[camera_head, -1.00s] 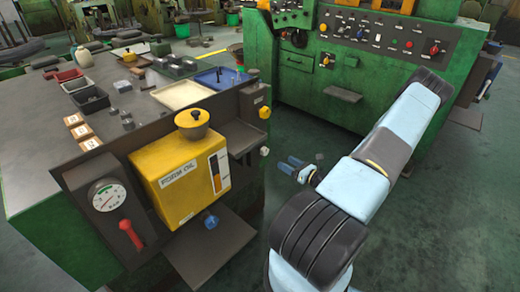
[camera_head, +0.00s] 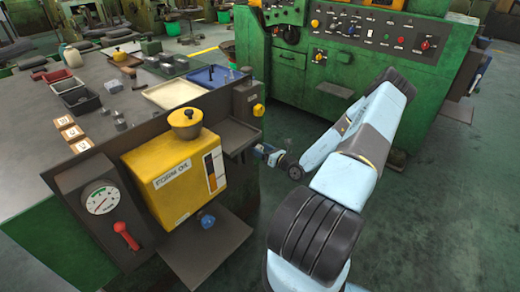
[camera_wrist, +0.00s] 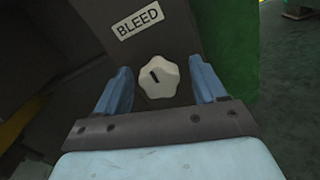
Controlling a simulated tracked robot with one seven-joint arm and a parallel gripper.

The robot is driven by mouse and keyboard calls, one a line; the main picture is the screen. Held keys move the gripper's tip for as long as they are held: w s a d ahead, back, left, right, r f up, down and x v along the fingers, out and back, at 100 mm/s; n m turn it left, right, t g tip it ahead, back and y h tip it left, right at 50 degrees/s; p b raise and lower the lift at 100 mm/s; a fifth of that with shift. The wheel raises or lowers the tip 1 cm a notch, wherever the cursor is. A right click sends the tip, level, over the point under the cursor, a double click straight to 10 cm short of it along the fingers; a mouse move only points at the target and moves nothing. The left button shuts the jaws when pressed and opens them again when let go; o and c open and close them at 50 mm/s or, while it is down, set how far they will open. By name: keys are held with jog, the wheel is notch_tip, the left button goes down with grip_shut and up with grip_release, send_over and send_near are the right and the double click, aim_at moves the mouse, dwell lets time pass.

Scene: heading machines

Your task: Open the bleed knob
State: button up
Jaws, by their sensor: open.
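The bleed knob (camera_wrist: 158,78) is a pale, lobed knob with a dark slot mark on its face, under a BLEED label (camera_wrist: 139,21) on a dark panel in the wrist view. My gripper (camera_wrist: 160,70) is open, with one blue finger on each side of the knob and visible gaps between fingers and knob. In the head view, my gripper (camera_head: 265,151) is at the right end of the bench, by the dark panel. The knob cannot be made out there; the gripper seems to cover it.
The bench front carries a yellow form oil tank (camera_head: 178,175), a blue knob (camera_head: 207,221), a gauge (camera_head: 101,200) with a red lever (camera_head: 127,236), and a yellow knob (camera_head: 258,110). A green machine (camera_head: 340,65) stands behind. Open floor (camera_head: 430,215) lies to the right.

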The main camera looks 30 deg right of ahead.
jog(key=shift+w+a, duration=0.25)
jog(key=shift+w, duration=0.3)
jog(key=shift+c, duration=0.4)
jog(key=c, duration=1)
